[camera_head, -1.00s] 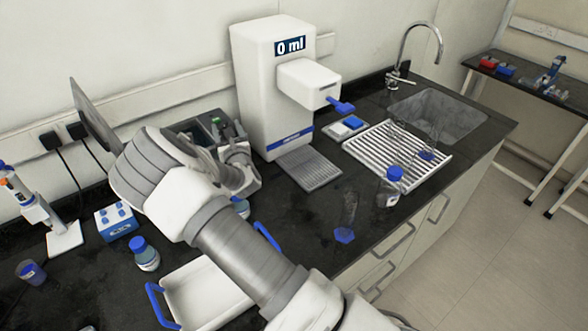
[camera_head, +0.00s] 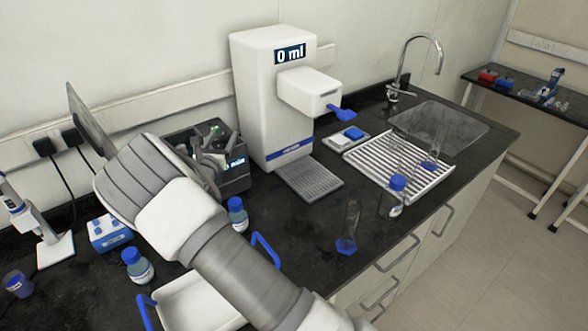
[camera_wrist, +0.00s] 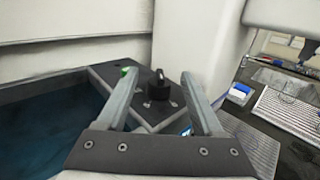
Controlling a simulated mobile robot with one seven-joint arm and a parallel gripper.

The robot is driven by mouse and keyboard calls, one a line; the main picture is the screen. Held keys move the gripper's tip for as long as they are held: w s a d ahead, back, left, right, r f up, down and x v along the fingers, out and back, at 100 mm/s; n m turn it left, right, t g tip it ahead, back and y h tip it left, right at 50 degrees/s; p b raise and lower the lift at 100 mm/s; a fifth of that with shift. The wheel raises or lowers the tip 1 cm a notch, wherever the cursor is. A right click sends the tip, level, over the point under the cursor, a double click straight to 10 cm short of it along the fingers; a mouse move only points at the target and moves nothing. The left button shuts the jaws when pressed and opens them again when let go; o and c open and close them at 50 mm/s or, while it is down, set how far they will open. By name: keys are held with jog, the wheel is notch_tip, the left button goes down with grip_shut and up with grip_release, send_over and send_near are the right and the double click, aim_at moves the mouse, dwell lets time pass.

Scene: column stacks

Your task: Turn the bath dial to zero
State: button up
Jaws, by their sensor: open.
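The bath (camera_head: 241,184) is a dark grey box on the counter, left of the white dispenser. Its small front display (camera_head: 235,162) ends in "min"; the figure before it is too small to read surely. In the wrist view, the bath dial (camera_wrist: 158,90) is a black knob with a pointer on the bath's dark top, beside dark blue water (camera_wrist: 50,125). A green light (camera_wrist: 126,71) shows near the left finger. My gripper (camera_wrist: 160,78) is open and empty, its fingers on either side of the dial in that view. Contact cannot be told. My arm hides part of the bath in the head view.
The white dispenser (camera_head: 262,95), reading "0 ml", stands close right of the bath. Blue-capped bottles (camera_head: 238,214) and a white tray (camera_head: 205,300) with blue handles stand near my arm. A dark flat panel (camera_head: 90,120) rises behind my wrist.

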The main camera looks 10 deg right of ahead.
jog(key=shift+a+m+g+h+p, duration=0.2)
jog(key=shift+m+g+h+p, duration=0.4)
jog(key=shift+h, duration=0.4)
jog(key=b+v, duration=0.3)
jog(key=v, duration=1.4)
jog(key=s+d+r+m+g, duration=0.2)
jog(key=s+d+m+g, duration=0.3)
jog(key=d, duration=0.6)
jog(key=s+d+r+m+g, duration=0.3)
jog(key=s+d+m+g, duration=0.3)
jog(key=d+m, duration=0.4)
jog(key=shift+d+r+m+h, duration=0.3)
jog(key=shift+d+r+h, duration=0.1)
jog(key=shift+d, duration=0.45)
jog(key=w+a+r+m+y+p, duration=0.35)
jog(key=w+a+r+m, duration=0.25)
jog(key=w+a+m, duration=0.3)
jog(key=w+a+r+m+y+p, duration=0.2)
jog(key=w+a+r+m+y, duration=0.3)
jog(key=w+a+m, duration=0.5)
jog(key=shift+n+h, duration=0.25)
jog(key=shift+n, duration=0.15)
jog(key=d+x, duration=0.1)
jog(key=x, duration=0.5)
jog(key=d+p+x, duration=0.1)
jog(key=x, duration=0.5)
jog(key=w+d+p+x, duration=0.1)
jog(key=x, duration=0.5)
jog(key=shift+d+r, duration=0.15)
jog(key=shift+r, duration=0.2)
